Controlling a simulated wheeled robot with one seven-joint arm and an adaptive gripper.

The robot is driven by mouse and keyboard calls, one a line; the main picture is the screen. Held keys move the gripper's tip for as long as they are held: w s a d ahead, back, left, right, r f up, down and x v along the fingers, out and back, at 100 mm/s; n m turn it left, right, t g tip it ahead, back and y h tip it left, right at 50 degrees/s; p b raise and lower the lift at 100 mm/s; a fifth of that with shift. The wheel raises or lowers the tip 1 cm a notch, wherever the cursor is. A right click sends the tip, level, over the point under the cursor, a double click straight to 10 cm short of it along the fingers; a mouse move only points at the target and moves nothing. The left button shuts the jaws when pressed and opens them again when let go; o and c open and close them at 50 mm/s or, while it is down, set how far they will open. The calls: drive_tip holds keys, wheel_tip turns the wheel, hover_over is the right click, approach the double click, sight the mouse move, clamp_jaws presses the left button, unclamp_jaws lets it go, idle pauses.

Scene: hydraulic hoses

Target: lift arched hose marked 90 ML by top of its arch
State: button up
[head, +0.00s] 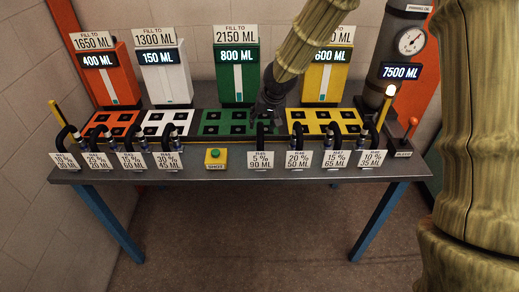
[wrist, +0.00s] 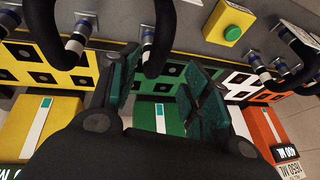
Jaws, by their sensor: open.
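The 90 ML label (head: 260,160) hangs on the front edge of the bench, right of the green button. The black arched hose (head: 262,127) behind it stands at the front of the green panel, partly hidden by my gripper (head: 266,108). In the wrist view this hose (wrist: 163,35) shows as a dark arch between the two green-padded fingers of my gripper (wrist: 158,78). The fingers are open, one on each side of the arch's end in the picture. I cannot tell whether either finger touches it.
Other arched hoses stand close by, such as the 50 ML one (head: 295,130) to the right and the 45 ML one (head: 176,132) to the left. The green button (head: 215,153) sits on a yellow box between labels. Coloured tanks, including the green one (head: 237,68), stand behind.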

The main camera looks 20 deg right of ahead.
sight(261, 129)
drive_tip(key=shift+p+x, duration=1.15)
drive_tip(key=shift+x, duration=2.25)
drive_tip(key=shift+s+d+f, duration=0.1)
drive_tip(key=shift+s+d, duration=0.05)
drive_tip(key=shift+s, duration=0.05)
clamp_jaws()
